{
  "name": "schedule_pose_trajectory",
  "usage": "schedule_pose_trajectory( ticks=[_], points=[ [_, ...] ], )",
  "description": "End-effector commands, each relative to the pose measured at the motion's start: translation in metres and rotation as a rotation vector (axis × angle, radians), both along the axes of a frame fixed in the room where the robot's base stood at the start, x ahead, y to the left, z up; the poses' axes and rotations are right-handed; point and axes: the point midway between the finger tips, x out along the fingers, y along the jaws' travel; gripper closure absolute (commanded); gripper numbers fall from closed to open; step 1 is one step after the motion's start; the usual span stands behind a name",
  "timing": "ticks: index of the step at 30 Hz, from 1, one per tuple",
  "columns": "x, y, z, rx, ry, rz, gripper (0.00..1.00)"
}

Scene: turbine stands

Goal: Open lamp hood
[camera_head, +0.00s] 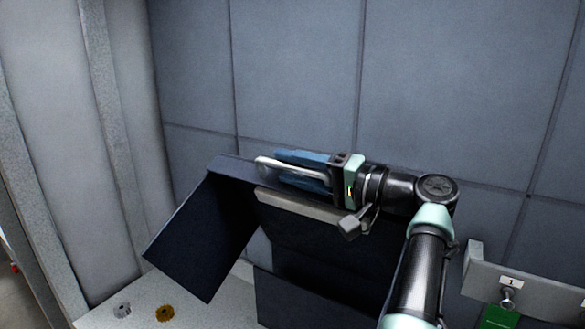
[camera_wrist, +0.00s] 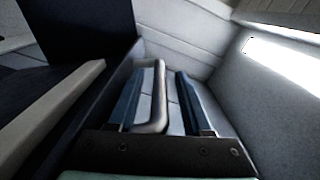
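The lamp hood (camera_head: 205,235) shows as a dark, angular box with panels at the left and a pale front bar. A rounded metal handle (camera_head: 275,166) lies along its top. My gripper (camera_head: 303,170) reaches in from the right, with a blue finger on each side of the handle. In the wrist view the handle (camera_wrist: 160,95) stands between the two blue fingers, nearer the left one. A clear gap shows between the handle and the right finger, so the gripper (camera_wrist: 160,100) is open around it. Part of the hood is hidden behind my arm.
A tiled grey wall (camera_head: 450,90) stands close behind the hood. At the right are a panel marked 1 (camera_head: 540,288) and a green tag (camera_head: 500,317).

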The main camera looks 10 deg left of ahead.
Motion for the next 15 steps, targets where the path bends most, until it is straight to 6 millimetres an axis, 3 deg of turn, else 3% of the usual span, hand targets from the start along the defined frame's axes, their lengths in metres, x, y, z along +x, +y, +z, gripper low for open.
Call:
schedule_pose_trajectory(
  ticks=[8,15],
  points=[
    [-0.002,-0.008,-0.002,0.000,-0.002,-0.001,0.50],
    [-0.018,-0.052,-0.006,-0.001,-0.004,-0.005,0.50]
  ],
)
